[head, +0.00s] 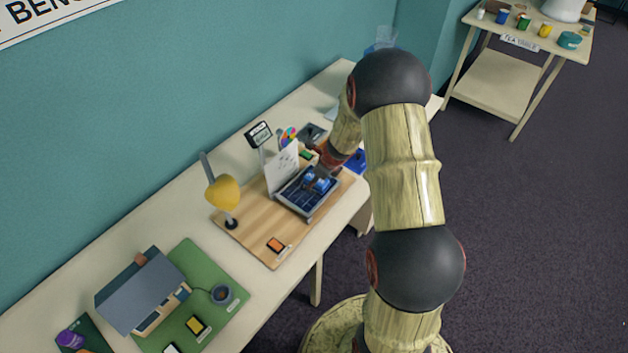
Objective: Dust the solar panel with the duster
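The solar panel (293,199), dark blue with a pale frame and grid lines, lies on a wooden board on the long table, in the middle of the head view. My gripper (318,180) is at the panel's upper right part, pointing down, small and partly hidden by my arm. Two bright blue pieces show at its tip, over or against the panel. I cannot tell whether they are finger pads or part of a duster. No duster can be made out clearly. Contact with the panel and the finger opening cannot be told.
A yellow lamp (222,193) stands left of the panel on the wooden board (262,243). A white card (283,168) and a colored pinwheel (288,136) stand behind it. A model house (143,290) on a green mat is nearer left. A tea trolley (500,85) stands far right.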

